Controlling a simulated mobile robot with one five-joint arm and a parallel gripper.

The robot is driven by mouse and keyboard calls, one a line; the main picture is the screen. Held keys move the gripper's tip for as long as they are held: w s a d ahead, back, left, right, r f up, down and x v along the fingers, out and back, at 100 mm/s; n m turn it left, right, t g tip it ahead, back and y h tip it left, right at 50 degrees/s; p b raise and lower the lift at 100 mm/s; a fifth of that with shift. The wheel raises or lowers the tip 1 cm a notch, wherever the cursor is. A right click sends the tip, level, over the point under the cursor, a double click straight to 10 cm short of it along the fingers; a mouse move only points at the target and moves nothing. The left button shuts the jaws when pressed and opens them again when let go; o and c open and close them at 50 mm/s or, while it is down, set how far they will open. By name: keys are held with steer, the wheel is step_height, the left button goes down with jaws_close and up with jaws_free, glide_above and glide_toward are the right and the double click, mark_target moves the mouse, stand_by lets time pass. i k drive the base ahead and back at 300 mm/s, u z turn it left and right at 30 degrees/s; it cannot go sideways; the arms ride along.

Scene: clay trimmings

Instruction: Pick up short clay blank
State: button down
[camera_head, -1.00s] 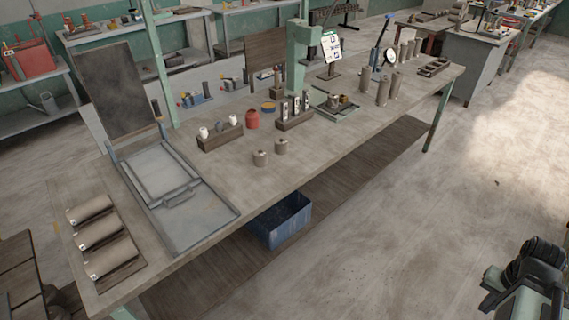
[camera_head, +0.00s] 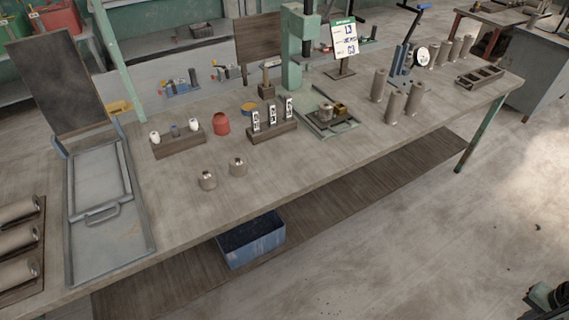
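Two short grey-brown cylinders, which look like short clay blanks, stand upright near the front edge of the workbench (camera_head: 300,165). The left short blank (camera_head: 208,181) is slightly nearer the edge than the right short blank (camera_head: 238,168). They stand apart, each with a small light spot on top. Taller clay cylinders (camera_head: 394,107) stand farther right on the bench. Only a green and black piece of my arm shows at the bottom right corner, far from the blanks.
Behind the blanks are a wooden block with small bottles (camera_head: 180,142), a red jar (camera_head: 221,124) and a rack with labelled pieces (camera_head: 272,133). A metal tray (camera_head: 108,240) lies left. A blue bin (camera_head: 250,243) sits below the bench. Bench space right of the blanks is clear.

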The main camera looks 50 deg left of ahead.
mark_target(325, 108)
steer(key=u, duration=0.05)
steer(key=i, duration=2.45)
steer(key=u, duration=3.75)
